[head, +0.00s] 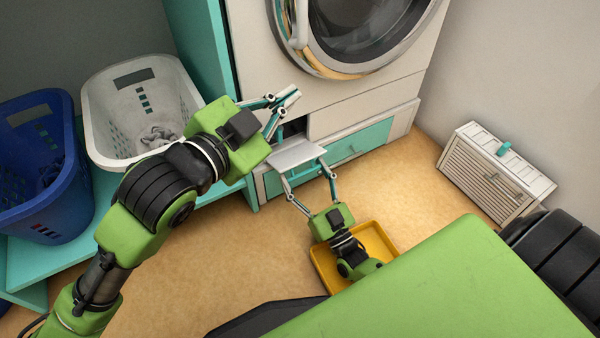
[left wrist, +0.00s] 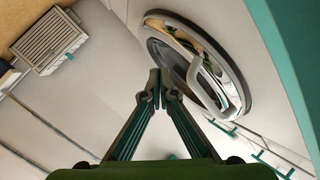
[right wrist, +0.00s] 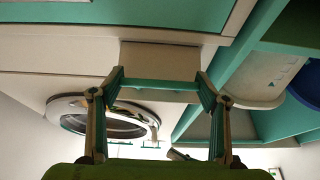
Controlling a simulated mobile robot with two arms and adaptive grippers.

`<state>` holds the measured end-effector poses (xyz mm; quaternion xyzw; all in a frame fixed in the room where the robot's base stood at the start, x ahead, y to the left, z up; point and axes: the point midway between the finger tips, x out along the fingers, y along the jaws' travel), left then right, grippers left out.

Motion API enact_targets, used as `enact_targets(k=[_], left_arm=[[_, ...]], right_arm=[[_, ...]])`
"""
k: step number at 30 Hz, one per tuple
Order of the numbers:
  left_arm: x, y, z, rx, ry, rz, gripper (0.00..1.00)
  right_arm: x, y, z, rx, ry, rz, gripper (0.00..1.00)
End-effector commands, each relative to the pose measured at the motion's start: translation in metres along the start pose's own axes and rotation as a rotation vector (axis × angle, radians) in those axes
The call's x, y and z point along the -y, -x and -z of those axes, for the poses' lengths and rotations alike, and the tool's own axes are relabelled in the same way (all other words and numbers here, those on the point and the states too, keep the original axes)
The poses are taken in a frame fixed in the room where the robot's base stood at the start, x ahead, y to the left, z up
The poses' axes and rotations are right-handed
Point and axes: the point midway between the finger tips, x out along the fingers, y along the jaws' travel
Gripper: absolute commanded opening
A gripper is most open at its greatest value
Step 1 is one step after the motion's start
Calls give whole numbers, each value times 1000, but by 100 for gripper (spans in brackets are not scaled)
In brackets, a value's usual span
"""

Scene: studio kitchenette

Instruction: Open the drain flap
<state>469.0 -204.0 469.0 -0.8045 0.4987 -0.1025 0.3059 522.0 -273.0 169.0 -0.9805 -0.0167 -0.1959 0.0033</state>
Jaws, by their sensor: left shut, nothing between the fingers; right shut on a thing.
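The drain flap (head: 297,153) is a small pale panel low on the front left of the white washing machine (head: 262,60). It stands out from the front, tilted outward, with a dark gap above and behind it. My right gripper (head: 303,168) reaches up from below, its widely spaced fingers shut on the flap's two sides. In the right wrist view the flap (right wrist: 159,56) shows between the fingertips. My left gripper (head: 289,98) is shut and empty, above the flap in front of the machine; its closed fingertips also show in the left wrist view (left wrist: 159,88).
A yellow tray (head: 384,238) lies on the floor under my right wrist. A teal panel (head: 362,142) is right of the flap. White (head: 105,85) and blue (head: 45,225) baskets stand left on a teal shelf. A slatted white box (head: 485,180) stands at the right wall.

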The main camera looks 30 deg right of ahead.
Motion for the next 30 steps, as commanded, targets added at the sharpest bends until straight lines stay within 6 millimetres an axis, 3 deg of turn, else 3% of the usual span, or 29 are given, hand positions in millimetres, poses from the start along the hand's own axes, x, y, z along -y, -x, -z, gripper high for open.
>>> enact_targets(k=[1, 3, 6, 9, 13, 17, 30], left_arm=[[-24, -5, -30, 88, -8, -66, 0], [-54, -7, -64, 189, -21, -147, 0], [-85, -3, -101, 299, -37, -236, 0], [-103, 2, -123, 367, -50, -292, 0], [-114, 2, -136, 403, -54, -322, 0], [-120, -12, -143, 404, -54, -323, 0], [-143, -85, -178, 404, -54, -321, 0]], right_arm=[[0, 0, -3, 10, 0, 1, 30], [0, 0, -3, 10, 0, 1, 30], [0, 0, -3, 10, 0, 1, 30], [0, 0, -3, 9, 0, 0, 30], [0, 0, -3, 9, 0, 0, 30], [0, -1, -3, 9, 0, 0, 30], [0, -1, -2, 7, 0, 0, 30]])
